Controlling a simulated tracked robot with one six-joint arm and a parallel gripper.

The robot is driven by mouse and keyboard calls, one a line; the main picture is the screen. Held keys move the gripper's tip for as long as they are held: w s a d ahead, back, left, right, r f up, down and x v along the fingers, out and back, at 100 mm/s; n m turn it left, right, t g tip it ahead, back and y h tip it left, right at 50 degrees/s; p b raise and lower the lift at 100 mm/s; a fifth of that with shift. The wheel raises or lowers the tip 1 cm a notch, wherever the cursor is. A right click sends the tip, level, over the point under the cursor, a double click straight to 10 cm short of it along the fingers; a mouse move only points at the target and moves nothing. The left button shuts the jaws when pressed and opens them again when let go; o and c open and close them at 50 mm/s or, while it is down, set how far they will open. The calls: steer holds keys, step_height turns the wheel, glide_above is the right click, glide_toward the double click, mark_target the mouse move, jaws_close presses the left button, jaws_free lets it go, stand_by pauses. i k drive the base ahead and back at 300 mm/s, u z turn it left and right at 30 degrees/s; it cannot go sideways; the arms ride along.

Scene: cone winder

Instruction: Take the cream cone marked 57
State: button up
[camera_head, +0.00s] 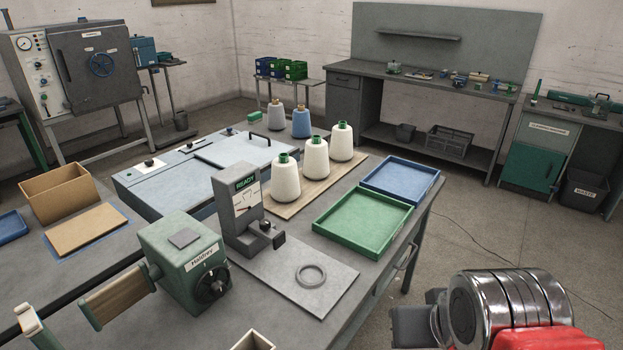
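Three cream cones with green tops stand upright in a row on a tan board (290,207): a near one (285,183), a middle one (315,166) and a far one (341,144). A grey cone (279,118) and a blue cone (301,123) stand behind them. No number can be read on any cone, so I cannot tell which is marked 57. My gripper (416,320), dark grey, shows partly at the bottom right, well apart from the cones; its fingers cannot be made out clearly.
A green tray (348,253) and a blue tray (436,176) lie right of the cones. A grey gauge stand marked READY (228,202) and a green Haldrey machine (172,247) stand in front and to the left. A ring (311,267) lies on a grey plate (333,297). Open floor lies right of the table.

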mark_target(286, 186)
steer(key=z, duration=1.5)
steer(key=i, duration=2.35)
steer(key=u, duration=0.65)
